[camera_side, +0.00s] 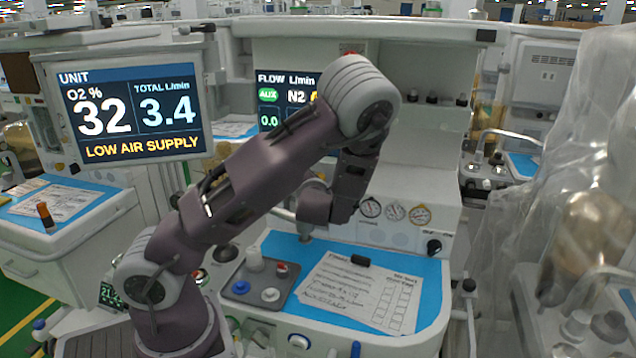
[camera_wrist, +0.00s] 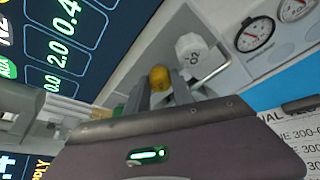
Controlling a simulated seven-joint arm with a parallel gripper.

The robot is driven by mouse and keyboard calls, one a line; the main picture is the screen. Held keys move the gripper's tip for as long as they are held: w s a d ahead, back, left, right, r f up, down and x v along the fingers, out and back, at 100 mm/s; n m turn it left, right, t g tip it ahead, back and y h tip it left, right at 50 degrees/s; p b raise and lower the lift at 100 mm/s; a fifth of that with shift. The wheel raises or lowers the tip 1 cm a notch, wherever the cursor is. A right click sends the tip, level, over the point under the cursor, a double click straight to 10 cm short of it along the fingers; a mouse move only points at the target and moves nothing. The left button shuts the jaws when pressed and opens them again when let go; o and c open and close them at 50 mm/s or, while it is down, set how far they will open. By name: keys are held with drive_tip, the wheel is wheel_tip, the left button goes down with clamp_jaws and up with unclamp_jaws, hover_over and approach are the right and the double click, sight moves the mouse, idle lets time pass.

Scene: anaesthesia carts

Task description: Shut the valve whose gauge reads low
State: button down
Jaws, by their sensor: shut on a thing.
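In the wrist view, my gripper (camera_wrist: 160,88) has its two fingers on either side of a yellow knob (camera_wrist: 160,77), shut on it. A white faceted knob (camera_wrist: 190,48) stands just beyond, apart from the fingers. Something green (camera_wrist: 118,109) shows at the left, partly hidden by a finger. Two round gauges, a nearer one (camera_wrist: 255,35) and one at the picture's edge (camera_wrist: 295,8), sit on the panel; I cannot read their values surely. In the side view, three gauges (camera_side: 396,210) sit in a row, too small to read. There my arm hides the knobs and fingertips.
The left monitor (camera_side: 130,108) shows "LOW AIR SUPPLY". A flow screen (camera_side: 285,100) is partly behind my arm. The blue worktop (camera_side: 285,245) holds a grey tray (camera_side: 240,298) with small items and a paper form (camera_side: 360,290). Clear plastic sheeting (camera_side: 570,180) hangs right.

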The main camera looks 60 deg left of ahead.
drive_tip(key=m+y, duration=0.1)
drive_tip(key=m, duration=0.1)
drive_tip(key=m+y, duration=0.1)
drive_tip(key=m, duration=0.1)
drive_tip(key=m+y, duration=0.1)
drive_tip(key=m, duration=0.1)
drive_tip(key=shift+w+d+f+g, duration=0.1)
drive_tip(key=shift+d+f+g, duration=0.05)
drive_tip(key=shift+f+g, duration=0.15)
idle(0.3)
drive_tip(key=shift+m+y, duration=0.3)
drive_tip(key=shift+m, duration=0.1)
drive_tip(key=c, duration=1.1)
unclamp_jaws()
drive_tip(key=v, duration=0.7)
